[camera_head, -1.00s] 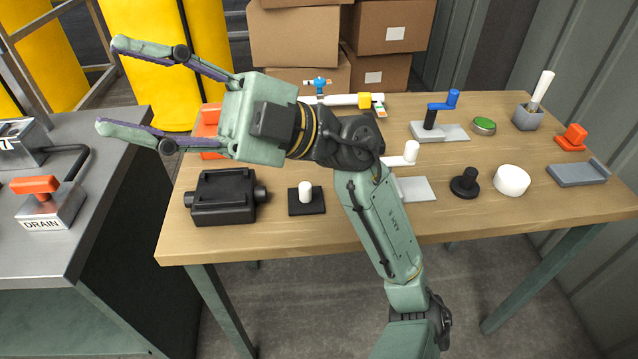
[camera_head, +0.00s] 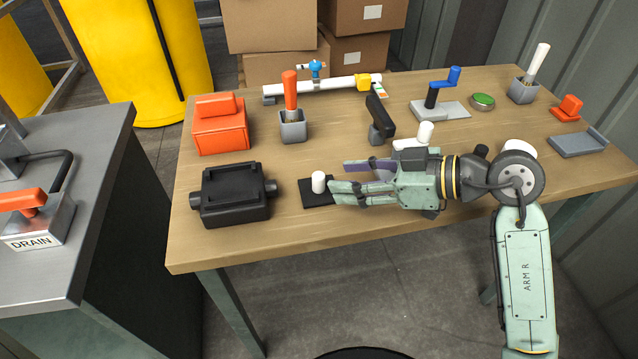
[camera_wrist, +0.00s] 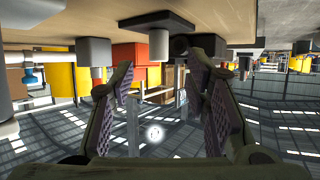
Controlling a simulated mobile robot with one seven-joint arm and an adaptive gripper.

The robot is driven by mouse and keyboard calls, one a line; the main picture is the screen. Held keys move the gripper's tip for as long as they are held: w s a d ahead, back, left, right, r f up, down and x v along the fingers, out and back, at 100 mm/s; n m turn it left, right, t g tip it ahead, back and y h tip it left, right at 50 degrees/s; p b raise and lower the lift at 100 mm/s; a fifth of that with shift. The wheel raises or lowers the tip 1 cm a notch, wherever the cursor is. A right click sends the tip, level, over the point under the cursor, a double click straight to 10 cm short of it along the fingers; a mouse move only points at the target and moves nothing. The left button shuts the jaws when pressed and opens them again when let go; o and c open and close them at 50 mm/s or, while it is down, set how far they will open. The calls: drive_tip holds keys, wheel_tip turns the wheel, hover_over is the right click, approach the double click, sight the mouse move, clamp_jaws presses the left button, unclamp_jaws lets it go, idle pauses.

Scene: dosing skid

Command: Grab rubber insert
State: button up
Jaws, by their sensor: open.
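No part is plainly marked as a rubber insert. A small white cylinder (camera_head: 318,182) stands upright on a flat black square base (camera_head: 309,199) near the front of the table, and may be it. My gripper (camera_head: 339,181) is open and lies just right of the cylinder in the head view, fingers pointing left. Its fingers partly cover the base; I cannot tell whether they touch the cylinder. In the wrist view my gripper (camera_wrist: 160,70) shows two spread fingers with nothing held between them.
A black box (camera_head: 234,196) stands left of the base. An orange box (camera_head: 219,125), a grey cup (camera_head: 293,127) with an orange handle, and a black-handled part (camera_head: 380,113) stand behind. Bare wood (camera_head: 275,168) lies between. The table's front edge is close.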

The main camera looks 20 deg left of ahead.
sight(318, 175)
drive_tip(key=x, duration=0.2)
drive_tip(key=p+x, duration=0.1)
drive_tip(key=x, duration=0.1)
drive_tip(key=p+x, duration=0.1)
drive_tip(key=x, duration=0.1)
drive_tip(key=shift+a+r, duration=0.15)
drive_tip(key=shift+r, duration=0.1)
drive_tip(key=shift+a+f, duration=0.25)
drive_tip(key=shift+a, duration=0.1)
drive_tip(key=shift+c, duration=0.6)
clamp_jaws()
